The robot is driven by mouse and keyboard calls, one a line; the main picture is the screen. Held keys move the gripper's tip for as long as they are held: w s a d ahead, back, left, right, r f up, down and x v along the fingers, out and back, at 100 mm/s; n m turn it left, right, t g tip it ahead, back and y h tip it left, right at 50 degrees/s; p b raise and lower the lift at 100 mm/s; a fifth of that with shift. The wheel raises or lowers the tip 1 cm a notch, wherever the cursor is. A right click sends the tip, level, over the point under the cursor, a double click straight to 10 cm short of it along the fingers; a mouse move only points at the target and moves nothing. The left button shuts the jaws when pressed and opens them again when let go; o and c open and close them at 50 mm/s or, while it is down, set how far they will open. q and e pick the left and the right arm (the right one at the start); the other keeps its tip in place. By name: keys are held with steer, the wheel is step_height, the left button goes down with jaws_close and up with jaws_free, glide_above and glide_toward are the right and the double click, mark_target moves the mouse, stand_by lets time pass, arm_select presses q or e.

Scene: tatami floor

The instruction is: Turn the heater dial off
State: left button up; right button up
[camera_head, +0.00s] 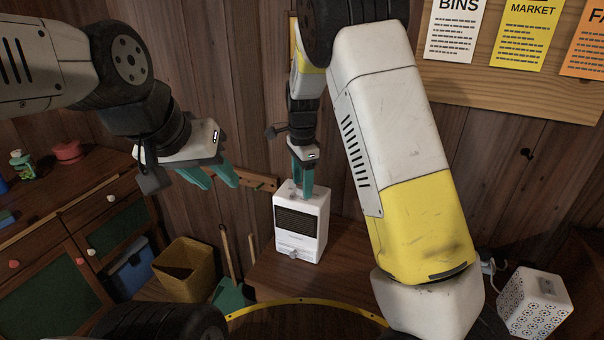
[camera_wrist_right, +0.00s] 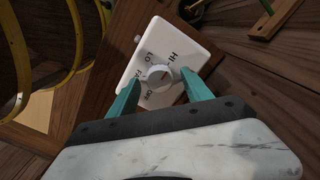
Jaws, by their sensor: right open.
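The white heater (camera_head: 301,225) with a dark front grille stands upright on a wooden surface. Its top shows in the right wrist view with HI, LO and OFF markings around a round white dial (camera_wrist_right: 159,76). I cannot tell for certain where the dial points. My right gripper (camera_head: 303,188) points down at the heater's top. In the right wrist view its teal fingers (camera_wrist_right: 160,80) are open, one on each side of the dial, with gaps between; contact cannot be told. My left gripper (camera_head: 221,183) is open and empty, in the air left of the heater.
A wooden cabinet (camera_head: 118,217) stands at the left, with a yellow bin (camera_head: 184,267) beside it. A green dustpan (camera_head: 233,296) is left of the heater. A patterned white box (camera_head: 536,303) is at the lower right. A wooden wall is close behind the heater.

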jaws_close()
